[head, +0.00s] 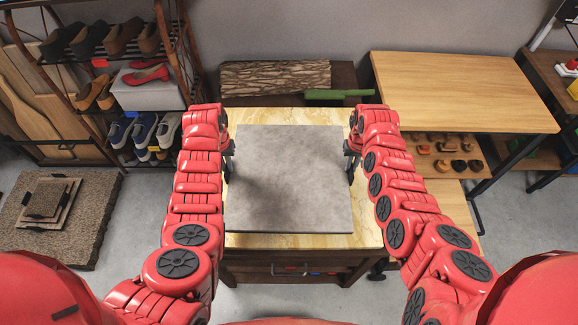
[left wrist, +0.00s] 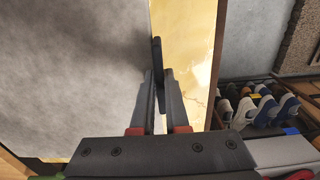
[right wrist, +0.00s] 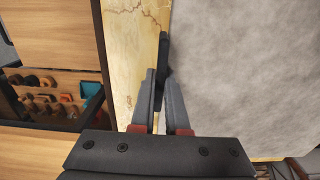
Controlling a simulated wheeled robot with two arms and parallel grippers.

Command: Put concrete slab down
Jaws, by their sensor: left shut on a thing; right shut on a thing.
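The grey concrete slab (head: 290,180) is a flat, square plate over the yellow marble-like top of the wooden table (head: 250,240). I cannot tell whether it touches the top or hangs just above it.
A shoe rack (head: 110,80) stands at the left. A wooden desk (head: 460,90) stands close at the right.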

